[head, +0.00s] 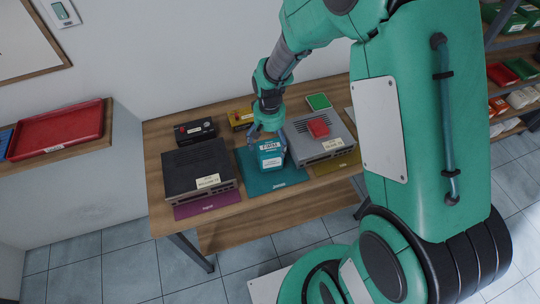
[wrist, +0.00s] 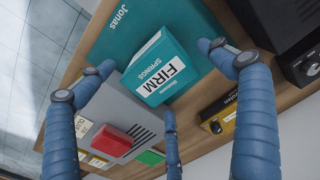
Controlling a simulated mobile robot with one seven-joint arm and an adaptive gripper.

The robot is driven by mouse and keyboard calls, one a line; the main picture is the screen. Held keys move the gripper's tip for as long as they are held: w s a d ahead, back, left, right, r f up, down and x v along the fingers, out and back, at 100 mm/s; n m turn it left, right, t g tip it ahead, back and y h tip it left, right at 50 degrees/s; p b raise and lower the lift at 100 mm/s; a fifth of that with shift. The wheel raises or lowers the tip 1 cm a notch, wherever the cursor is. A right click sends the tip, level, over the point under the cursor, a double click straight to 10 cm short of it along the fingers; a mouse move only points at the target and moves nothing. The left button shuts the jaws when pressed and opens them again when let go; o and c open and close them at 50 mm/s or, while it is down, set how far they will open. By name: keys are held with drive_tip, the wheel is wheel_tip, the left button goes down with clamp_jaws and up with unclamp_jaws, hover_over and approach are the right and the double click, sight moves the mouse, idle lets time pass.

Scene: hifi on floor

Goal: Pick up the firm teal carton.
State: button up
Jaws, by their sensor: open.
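The teal carton (head: 270,155) stands on a teal mat (head: 259,184) marked "Jonas" on the wooden table. Its white label reads "FIRM" and "SPRINGS" in the wrist view (wrist: 160,72). My gripper (head: 264,130) is just above and behind the carton in the head view, pointing down. In the wrist view, its blue fingers (wrist: 168,85) are spread open around the carton, one at each side and one at the lower edge. I cannot tell whether any finger touches it. The carton's far side is hidden.
A dark hi-fi unit (head: 199,167) stands left of the carton, on a purple mat. A silver unit (head: 319,139) with a red box (head: 318,127) on top stands close on the right. Behind are a black box (head: 195,130), a yellow box (head: 240,118) and a green item (head: 318,101).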

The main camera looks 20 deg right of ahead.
sight(270, 146)
drive_tip(key=shift+d+f, duration=0.1)
drive_tip(key=shift+f, duration=2.5)
drive_tip(key=c, duration=1.5)
drive_tip(key=shift+r, duration=0.2)
drive_tip(key=shift+r, duration=0.6)
wheel_tip(270, 146, up, 2)
drive_tip(key=shift+r, duration=0.1)
drive_tip(key=s, duration=0.5)
drive_tip(key=s+r, duration=0.1)
drive_tip(key=s, duration=1)
drive_tip(key=shift+r, duration=0.15)
